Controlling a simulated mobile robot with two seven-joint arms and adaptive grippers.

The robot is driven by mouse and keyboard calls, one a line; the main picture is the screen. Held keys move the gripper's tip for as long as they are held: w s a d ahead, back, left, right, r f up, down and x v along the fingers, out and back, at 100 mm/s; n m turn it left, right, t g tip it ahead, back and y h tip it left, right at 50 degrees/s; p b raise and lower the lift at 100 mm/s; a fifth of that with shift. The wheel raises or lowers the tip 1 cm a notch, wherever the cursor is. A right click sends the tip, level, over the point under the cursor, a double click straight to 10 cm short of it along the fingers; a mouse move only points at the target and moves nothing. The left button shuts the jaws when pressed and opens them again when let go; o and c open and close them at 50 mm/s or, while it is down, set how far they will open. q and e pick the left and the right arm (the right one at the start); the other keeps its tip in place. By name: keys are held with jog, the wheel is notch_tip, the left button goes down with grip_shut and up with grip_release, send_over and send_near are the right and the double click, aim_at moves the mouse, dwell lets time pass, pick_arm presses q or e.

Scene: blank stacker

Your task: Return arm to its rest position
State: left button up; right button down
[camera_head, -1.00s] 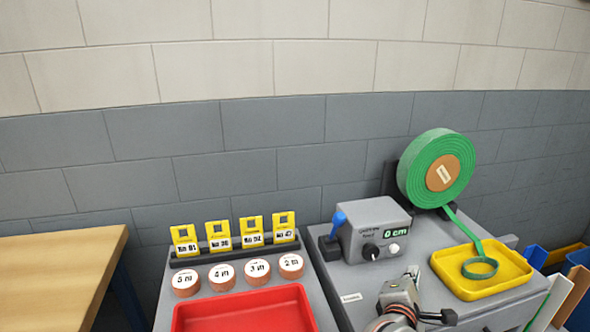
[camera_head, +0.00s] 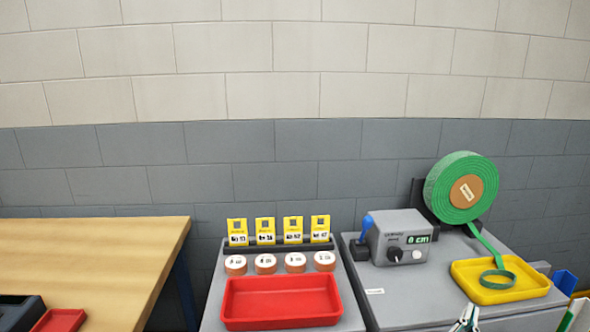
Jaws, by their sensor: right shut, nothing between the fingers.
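My right gripper (camera_head: 467,319) shows only by its tips at the bottom edge, in front of the grey bench with the green roll. It is shut and empty, and touches nothing that I can see. The rest of my right arm is out of the picture. My left gripper is not in view.
A grey control box (camera_head: 399,238) reading 0 cm, a green roll (camera_head: 443,180) and a yellow tray (camera_head: 462,276) stand on the right bench. A red tray (camera_head: 281,318), several round labelled pieces (camera_head: 265,263) and yellow tags (camera_head: 293,229) are left of it. A wooden table (camera_head: 120,262) is at left.

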jog(key=s+a+f+n+t+y+p, duration=0.15)
jog(key=a+n+y, duration=0.3)
jog(key=n, duration=0.65)
jog(key=s+a+f+n+t+y, duration=0.15)
jog(key=a+f+n+y, duration=0.35)
jog(key=n, duration=0.6)
jog(key=s+a+n+t+y+p, duration=0.1)
jog(key=s+a+n+y, duration=0.2)
jog(key=a+n, duration=0.5)
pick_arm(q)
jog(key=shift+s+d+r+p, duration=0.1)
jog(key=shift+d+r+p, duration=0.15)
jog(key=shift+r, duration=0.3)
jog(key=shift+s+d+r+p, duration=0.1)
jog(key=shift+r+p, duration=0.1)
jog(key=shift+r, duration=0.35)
pick_arm(e)
jog(key=s+f+n+g, duration=0.4)
jog(key=s+f+n, duration=0.3)
jog(key=f+n, duration=0.3)
jog(key=s+f+n+g+y, duration=0.1)
jog(key=s+f+n+g, duration=0.3)
jog(key=s+f+n, duration=0.4)
jog(key=f+n, duration=0.1)
jog(key=n, duration=0.3)
jog(key=shift+s+d+f, duration=0.25)
jog(key=shift+d+f, duration=0.1)
jog(key=shift+f, duration=0.05)
